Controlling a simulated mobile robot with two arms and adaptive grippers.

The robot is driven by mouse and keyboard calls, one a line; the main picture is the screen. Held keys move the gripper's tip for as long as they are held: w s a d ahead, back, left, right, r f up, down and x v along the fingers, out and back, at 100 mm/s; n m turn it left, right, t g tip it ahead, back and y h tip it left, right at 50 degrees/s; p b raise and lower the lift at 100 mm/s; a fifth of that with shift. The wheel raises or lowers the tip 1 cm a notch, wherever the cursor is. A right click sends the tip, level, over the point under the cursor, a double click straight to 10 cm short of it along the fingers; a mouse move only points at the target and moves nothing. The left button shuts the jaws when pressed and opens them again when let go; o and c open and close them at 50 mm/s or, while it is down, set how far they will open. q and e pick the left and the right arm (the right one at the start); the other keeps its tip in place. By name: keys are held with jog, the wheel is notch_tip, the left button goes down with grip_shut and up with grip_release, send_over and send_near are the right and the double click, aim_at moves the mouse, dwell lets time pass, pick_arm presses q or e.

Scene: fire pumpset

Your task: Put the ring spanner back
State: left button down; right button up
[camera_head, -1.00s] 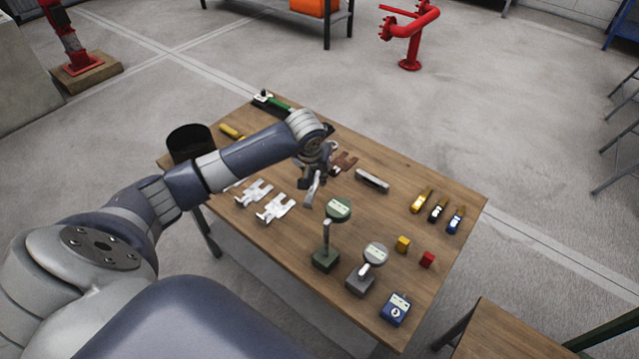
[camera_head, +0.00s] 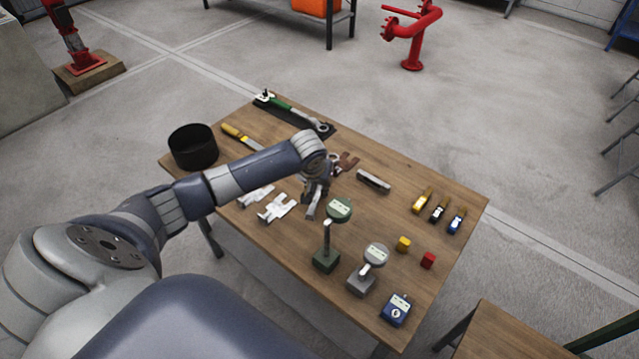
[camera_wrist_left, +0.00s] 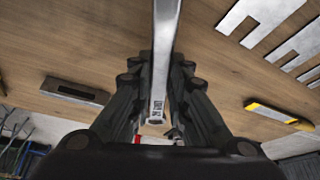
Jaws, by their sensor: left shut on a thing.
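My left gripper (camera_head: 314,197) is over the middle of the table, its fingers pointing down, shut on a silver steel bar, the ring spanner (camera_head: 311,209). In the left wrist view the spanner (camera_wrist_left: 163,65) runs from the top edge down between the fingers of the gripper (camera_wrist_left: 158,110), with small markings near its lower end. The ring ends are not clear there. My right gripper is not in view.
A black bin (camera_head: 193,147) and a yellow-handled tool (camera_head: 240,136) are at the left.

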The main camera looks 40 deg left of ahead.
pick_arm(q)
jog(key=c, duration=1.5)
grip_release()
jog(key=shift+c, duration=0.2)
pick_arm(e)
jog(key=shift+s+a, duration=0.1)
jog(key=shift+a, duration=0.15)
pick_arm(q)
jog(key=shift+r, duration=0.1)
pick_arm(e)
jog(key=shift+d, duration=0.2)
pick_arm(q)
jog(key=shift+r, duration=0.25)
jog(key=v, duration=1.2)
jog(key=shift+r+p, duration=0.35)
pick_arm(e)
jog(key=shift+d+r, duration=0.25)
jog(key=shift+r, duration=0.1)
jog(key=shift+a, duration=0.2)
pick_arm(q)
jog(key=shift+d, duration=0.1)
